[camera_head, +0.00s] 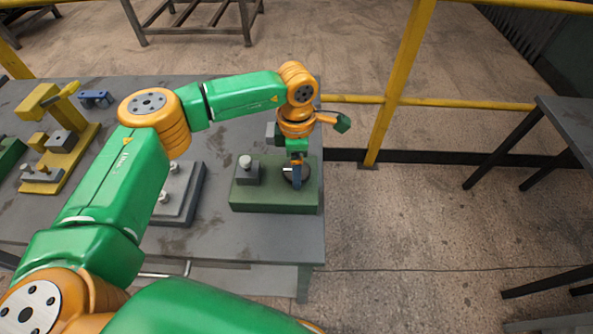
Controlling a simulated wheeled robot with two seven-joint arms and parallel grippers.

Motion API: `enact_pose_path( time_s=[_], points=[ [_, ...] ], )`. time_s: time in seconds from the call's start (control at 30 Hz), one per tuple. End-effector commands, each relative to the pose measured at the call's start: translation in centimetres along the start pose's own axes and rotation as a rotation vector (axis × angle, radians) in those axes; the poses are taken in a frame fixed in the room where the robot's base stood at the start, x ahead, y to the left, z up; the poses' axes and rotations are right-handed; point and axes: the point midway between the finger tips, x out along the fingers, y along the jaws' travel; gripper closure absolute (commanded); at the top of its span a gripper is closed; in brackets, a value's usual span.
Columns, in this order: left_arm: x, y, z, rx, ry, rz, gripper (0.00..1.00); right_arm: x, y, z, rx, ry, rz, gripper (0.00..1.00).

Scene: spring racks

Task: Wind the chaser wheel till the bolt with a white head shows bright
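A green base (262,207) sits near the right end of the table. On its left part stands a grey block (247,178) with a white-headed bolt (245,161) on top; at this size I cannot tell whether the head shows bright. A dark round wheel (288,174) is at the base's right side, partly hidden by my gripper. My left gripper (297,182) points down at this wheel from above; its fingers overlap the wheel in the picture. I cannot tell whether they touch or close on it. My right gripper is not in view.
The grey table (238,243) also holds a grey plate (186,207) with white-headed bolts, partly behind my arm, a yellow fixture (72,158) and a small blue piece (95,99). A yellow railing (398,80) stands behind.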

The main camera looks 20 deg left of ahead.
Motion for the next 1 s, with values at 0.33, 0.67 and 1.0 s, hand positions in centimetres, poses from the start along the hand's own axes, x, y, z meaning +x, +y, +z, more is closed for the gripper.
enact_pose_path(
  time_s=[0.33, 0.67, 1.0],
  points=[
    [0.2, 0.1, 0.1, 0.324, -0.004, 0.005, 0.75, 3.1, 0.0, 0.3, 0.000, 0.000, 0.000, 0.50],
    [0.1, 0.1, 0.1, 0.631, -0.003, 0.006, 0.75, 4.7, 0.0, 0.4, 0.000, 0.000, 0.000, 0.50],
    [-0.1, 0.1, 0.1, 0.875, -0.002, 0.006, 0.75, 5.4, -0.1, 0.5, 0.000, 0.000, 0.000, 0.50]
  ],
)
